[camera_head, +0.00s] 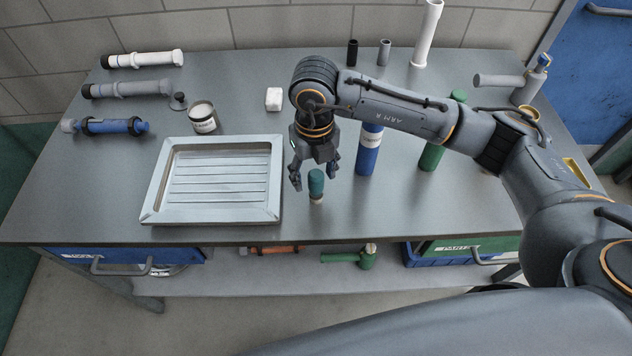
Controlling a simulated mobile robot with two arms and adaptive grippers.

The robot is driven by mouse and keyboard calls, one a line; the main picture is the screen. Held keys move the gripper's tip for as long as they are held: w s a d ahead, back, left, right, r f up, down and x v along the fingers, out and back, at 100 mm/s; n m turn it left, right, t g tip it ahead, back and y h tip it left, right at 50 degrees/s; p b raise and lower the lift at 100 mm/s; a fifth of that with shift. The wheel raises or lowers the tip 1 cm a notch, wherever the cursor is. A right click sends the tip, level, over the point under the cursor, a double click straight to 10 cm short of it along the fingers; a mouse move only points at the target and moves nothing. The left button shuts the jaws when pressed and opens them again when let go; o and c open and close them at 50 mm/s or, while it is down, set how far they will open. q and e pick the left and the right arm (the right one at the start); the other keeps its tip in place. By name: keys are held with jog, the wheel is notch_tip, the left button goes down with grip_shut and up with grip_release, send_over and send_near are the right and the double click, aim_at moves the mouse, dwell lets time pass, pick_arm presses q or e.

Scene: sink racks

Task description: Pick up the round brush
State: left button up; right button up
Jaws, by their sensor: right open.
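A small upright round piece with a teal top and a pale lower end, which looks like the round brush (316,186), stands on the grey table right of the framed tray. My right gripper (314,178) points down, open, with its fingers around or just behind the top of the brush. One finger shows left of the brush and one right of it. I cannot tell whether either touches it. My left gripper is not in view.
The framed ribbed tray (155,190) lies close on the left. A blue cylinder (368,152) and a green cylinder (431,156) stand to the right, below my arm. A jar (204,122) and a white block (273,99) stand behind. The table's front edge is close.

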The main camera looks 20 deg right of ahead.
aim_at(315, 188)
jog(key=shift+f+p, duration=0.3)
jog(key=shift+f, duration=0.25)
notch_tip(315, 188, down, 4)
jog(key=shift+s+d+r+p, duration=0.1)
jog(key=shift+d+r+p, duration=0.05)
jog(key=shift+p, duration=0.6)
jog(key=shift+f, duration=0.4)
jog(key=shift+c, duration=0.2)
grip_shut()
